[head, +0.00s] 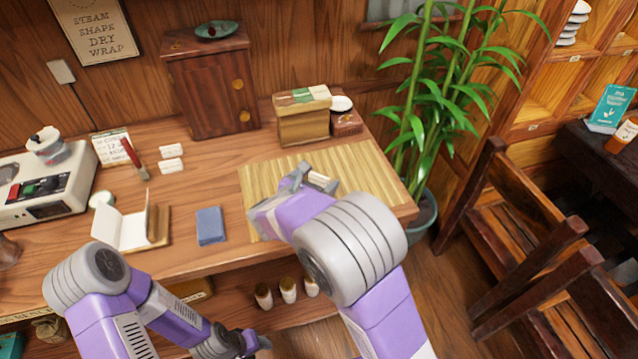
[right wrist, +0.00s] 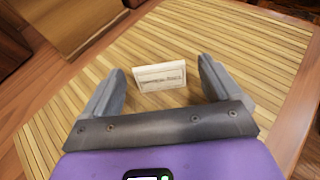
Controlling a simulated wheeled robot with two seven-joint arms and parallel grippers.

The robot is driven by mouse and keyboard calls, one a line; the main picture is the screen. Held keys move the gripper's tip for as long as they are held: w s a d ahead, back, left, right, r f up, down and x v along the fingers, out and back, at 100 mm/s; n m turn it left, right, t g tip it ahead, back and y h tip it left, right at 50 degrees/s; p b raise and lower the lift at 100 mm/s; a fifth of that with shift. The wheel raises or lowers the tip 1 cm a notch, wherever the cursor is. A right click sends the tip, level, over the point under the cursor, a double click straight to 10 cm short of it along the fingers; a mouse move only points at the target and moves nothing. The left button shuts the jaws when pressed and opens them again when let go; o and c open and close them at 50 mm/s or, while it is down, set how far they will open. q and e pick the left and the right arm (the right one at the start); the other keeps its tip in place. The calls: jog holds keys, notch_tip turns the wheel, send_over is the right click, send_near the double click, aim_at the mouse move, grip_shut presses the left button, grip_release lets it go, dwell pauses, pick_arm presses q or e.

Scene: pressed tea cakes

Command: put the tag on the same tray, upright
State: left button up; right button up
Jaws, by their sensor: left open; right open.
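A small white tag (right wrist: 160,77) with a line of print is on the slatted bamboo mat. In the right wrist view it appears to stand tilted, between my right gripper's two fingers (right wrist: 158,88), with gaps on both sides. In the head view the tag (head: 322,182) is partly hidden by my right gripper (head: 305,184), which is open low over the bamboo mat (head: 365,165). My left gripper (head: 256,343) is open and empty in front of the table, below its top. No separate tray is clearly identifiable.
A blue block (head: 210,225) and an open booklet (head: 125,228) are left of the mat. A box (head: 302,120) stands behind it and a potted plant (head: 425,205) to the right. The mat's right part is clear.

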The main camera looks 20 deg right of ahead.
jog(key=shift+w+d, duration=0.1)
jog(key=shift+w, duration=0.05)
jog(key=c, duration=1.2)
